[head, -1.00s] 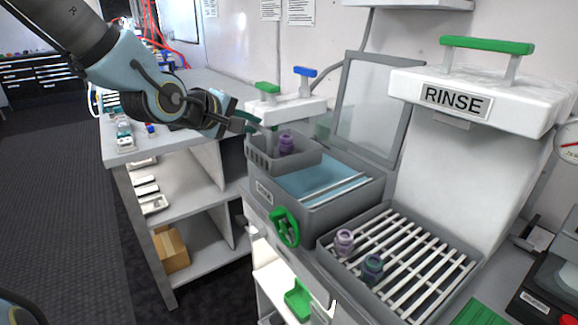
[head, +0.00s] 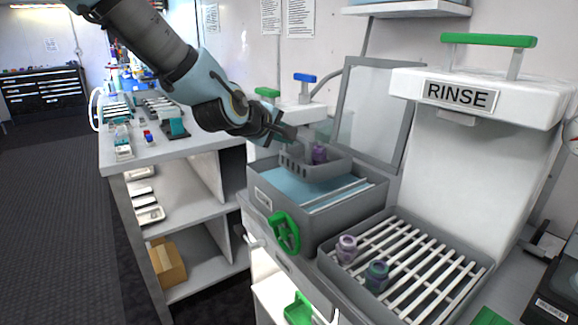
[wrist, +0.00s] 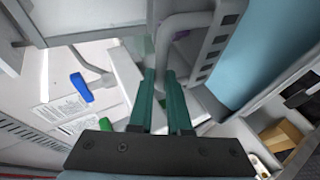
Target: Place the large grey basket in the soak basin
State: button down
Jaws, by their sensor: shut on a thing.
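The large grey basket (head: 293,166) has slotted walls and a small purple fitting (head: 319,154) inside. My gripper (head: 296,134) is shut on the basket's back-left side. In the wrist view the green fingers (wrist: 163,80) meet the basket's grey bar, and the slotted wall (wrist: 209,45) stands to their right. The basket is over the rear part of the grey soak basin (head: 322,228), which holds blue liquid (head: 285,187). It looks about level; whether its bottom touches the liquid or the basin I cannot tell.
The basin's clear lid (head: 370,97) stands raised behind. Pale bars lie across the basin's right part. A slatted rinse tray (head: 437,265) with two fittings is at front right, under the RINSE unit (head: 458,95). A green valve wheel (head: 285,232) sticks out in front.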

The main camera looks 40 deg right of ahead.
aim_at(289, 168)
notch_tip(289, 168, down, 6)
jog(key=shift+f, duration=0.25)
jog(key=shift+d+f+p, duration=0.2)
jog(key=shift+f+p, duration=0.2)
jog(key=shift+f, duration=0.3)
jog(key=shift+f+b, duration=0.5)
jog(key=shift+b, duration=0.05)
jog(key=c, duration=0.9)
grip_release()
jog(key=shift+o, duration=0.2)
jog(key=shift+r, duration=0.1)
